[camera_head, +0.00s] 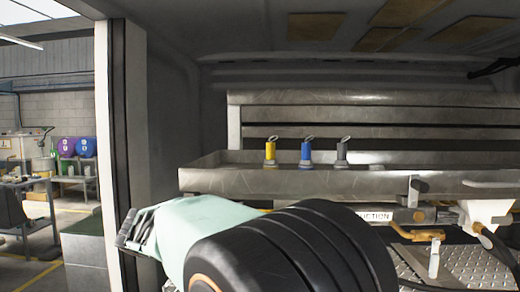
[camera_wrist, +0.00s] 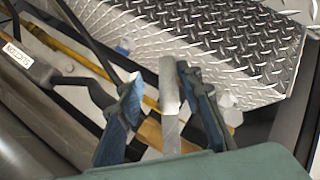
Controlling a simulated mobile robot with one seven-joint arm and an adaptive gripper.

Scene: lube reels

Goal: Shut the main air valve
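My gripper (camera_wrist: 160,80) shows in the wrist view with its two blue-grey fingers apart. A flat grey metal bar (camera_wrist: 171,105), which looks like a valve lever, stands between the fingers; I cannot tell whether either finger touches it. A yellow pipe (camera_wrist: 75,57) runs behind it. No label names the main air valve, so I cannot confirm that this bar is its handle. In the head view a small pale upright piece (camera_head: 434,259) stands by the tread plate and may be the same lever.
A plate marked SUCTION (camera_head: 376,216) sits below a metal tray (camera_head: 230,180). Yellow, blue and grey tagged fittings (camera_head: 305,152) stand in the tray.

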